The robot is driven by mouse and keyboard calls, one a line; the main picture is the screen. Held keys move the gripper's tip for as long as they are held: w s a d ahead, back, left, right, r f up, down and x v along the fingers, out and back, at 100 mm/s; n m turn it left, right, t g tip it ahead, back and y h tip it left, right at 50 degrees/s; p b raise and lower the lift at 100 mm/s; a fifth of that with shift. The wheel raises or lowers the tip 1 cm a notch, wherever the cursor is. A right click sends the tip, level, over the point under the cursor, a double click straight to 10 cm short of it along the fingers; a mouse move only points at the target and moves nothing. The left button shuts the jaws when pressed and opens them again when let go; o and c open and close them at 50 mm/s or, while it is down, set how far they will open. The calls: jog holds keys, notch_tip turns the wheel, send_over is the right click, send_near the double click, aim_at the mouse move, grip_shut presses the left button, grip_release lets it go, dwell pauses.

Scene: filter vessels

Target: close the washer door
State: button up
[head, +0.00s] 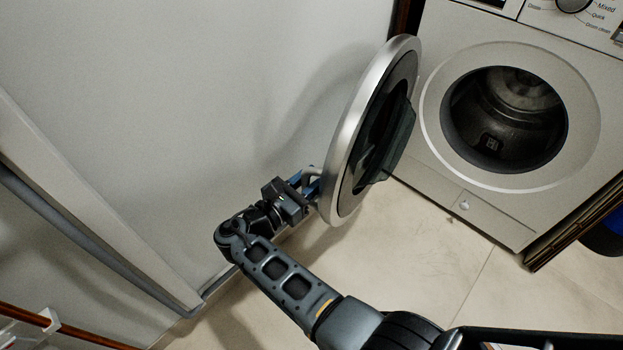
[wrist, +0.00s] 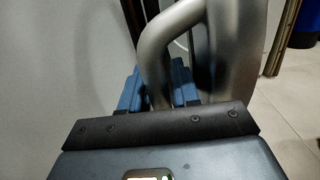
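The washer door (head: 354,133) is a round door with a silver rim and dark glass, swung wide open to the left of the washer (head: 461,165). The round door opening (head: 505,118) is uncovered and shows the dark drum. My gripper (head: 309,182) is at the lower left edge of the door, at its grey handle. In the wrist view the curved grey handle (wrist: 154,62) passes between the blue fingers of my gripper (wrist: 157,90), one on each side. The fingers appear shut on it, though their inner faces are partly hidden.
A plain grey wall (head: 200,90) lies behind and left of the door. Pale floor tiles (head: 440,250) are clear in front of the washer. A brown panel edge (head: 575,225) and a blue object (head: 603,235) are at the right.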

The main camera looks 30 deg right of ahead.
jog(key=shift+c, duration=0.3)
grip_shut()
jog(key=shift+s, duration=0.1)
